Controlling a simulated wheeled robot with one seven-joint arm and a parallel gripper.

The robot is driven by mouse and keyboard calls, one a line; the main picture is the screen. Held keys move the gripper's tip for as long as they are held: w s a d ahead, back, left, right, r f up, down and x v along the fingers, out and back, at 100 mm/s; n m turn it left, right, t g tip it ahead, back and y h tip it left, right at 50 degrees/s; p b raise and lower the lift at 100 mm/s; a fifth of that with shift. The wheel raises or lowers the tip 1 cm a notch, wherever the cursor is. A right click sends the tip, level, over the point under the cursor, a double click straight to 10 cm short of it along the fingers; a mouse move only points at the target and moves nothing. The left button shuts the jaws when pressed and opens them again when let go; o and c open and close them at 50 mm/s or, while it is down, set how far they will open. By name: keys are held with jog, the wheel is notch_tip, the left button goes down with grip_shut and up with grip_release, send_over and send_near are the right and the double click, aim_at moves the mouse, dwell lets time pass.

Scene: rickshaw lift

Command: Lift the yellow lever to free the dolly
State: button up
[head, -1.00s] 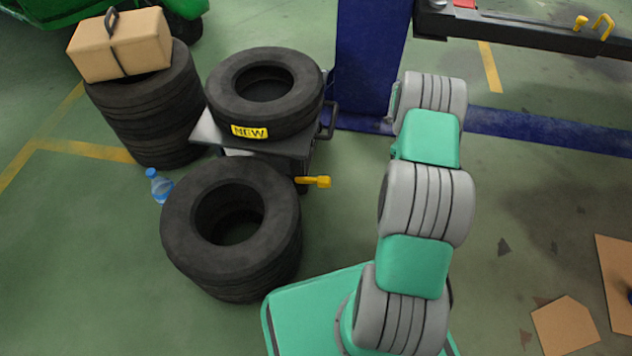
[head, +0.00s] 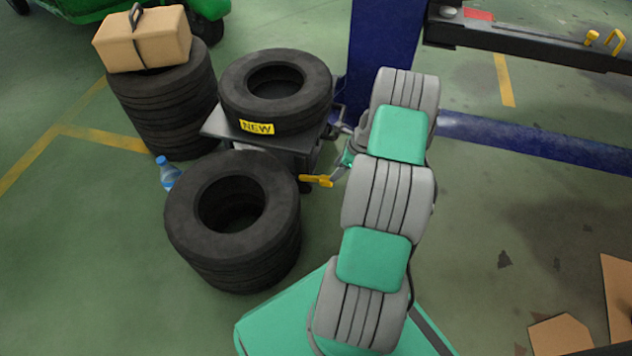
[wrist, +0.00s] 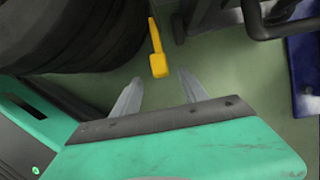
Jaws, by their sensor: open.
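The yellow lever (head: 317,180) sticks out to the right from the low side of the dolly (head: 214,124). In the wrist view the lever (wrist: 157,50) hangs just beyond and between the fingertips of my gripper (wrist: 157,82). The gripper is open and empty, and no contact with the lever shows. In the head view my gripper (head: 340,172) is partly hidden by my arm, close to the lever's right end. The dolly carries a tire (head: 275,95) with a yellow NEW label.
A tire stack (head: 235,255) stands in front of the dolly, close to the lever. Another tire stack (head: 165,110) with a cardboard box (head: 145,40) is behind left. A bottle (head: 167,174) stands between them. A blue post (head: 375,50) rises behind the dolly. Floor to the right is mostly clear.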

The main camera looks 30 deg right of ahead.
aim_at(327, 178)
jog(key=b+x, duration=0.3)
jog(key=x, duration=0.5)
jog(key=shift+w+a, duration=0.1)
jog(key=shift+r, duration=0.1)
grip_shut()
dwell(1.0)
